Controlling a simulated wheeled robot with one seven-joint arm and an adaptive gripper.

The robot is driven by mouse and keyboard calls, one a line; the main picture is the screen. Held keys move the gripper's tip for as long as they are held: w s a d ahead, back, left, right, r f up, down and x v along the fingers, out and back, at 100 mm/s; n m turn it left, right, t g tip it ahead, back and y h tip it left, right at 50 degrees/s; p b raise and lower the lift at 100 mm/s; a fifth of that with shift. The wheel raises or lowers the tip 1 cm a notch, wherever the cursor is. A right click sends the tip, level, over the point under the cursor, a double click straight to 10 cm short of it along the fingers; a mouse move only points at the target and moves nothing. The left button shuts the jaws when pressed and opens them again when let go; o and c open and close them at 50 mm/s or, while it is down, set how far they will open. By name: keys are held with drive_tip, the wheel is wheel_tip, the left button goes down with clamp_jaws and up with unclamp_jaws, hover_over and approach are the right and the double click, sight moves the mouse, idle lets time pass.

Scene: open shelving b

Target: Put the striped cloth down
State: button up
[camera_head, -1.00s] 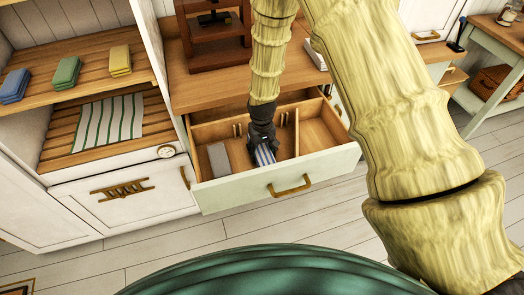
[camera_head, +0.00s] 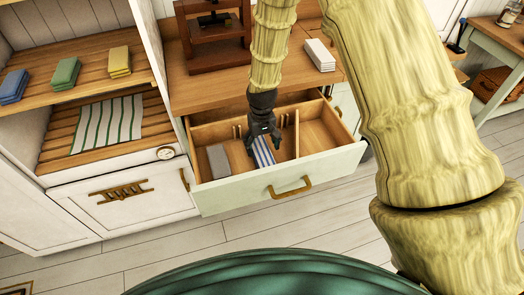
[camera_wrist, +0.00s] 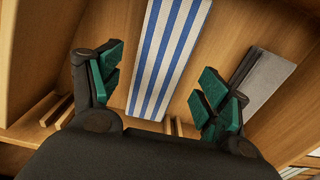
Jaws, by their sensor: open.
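My gripper (camera_head: 264,146) is above the drawer, pointing down at the cloth. In the wrist view my gripper (camera_wrist: 160,85) is open, its green-padded fingers spread wide on either side of the cloth with nothing between them. Part of the cloth is hidden behind the gripper in the head view.
A grey block (camera_head: 218,160) lies in the drawer's left compartment; the right compartment (camera_head: 315,135) looks empty. A green-striped cloth (camera_head: 108,122) lies on the slatted shelf at left. Blue, green and yellow folded cloths (camera_head: 66,76) sit above.

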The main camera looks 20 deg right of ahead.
sight(262, 151)
wheel_tip(262, 151, up, 7)
drive_tip(key=b, duration=0.1)
drive_tip(key=shift+r, duration=0.2)
idle(1.4)
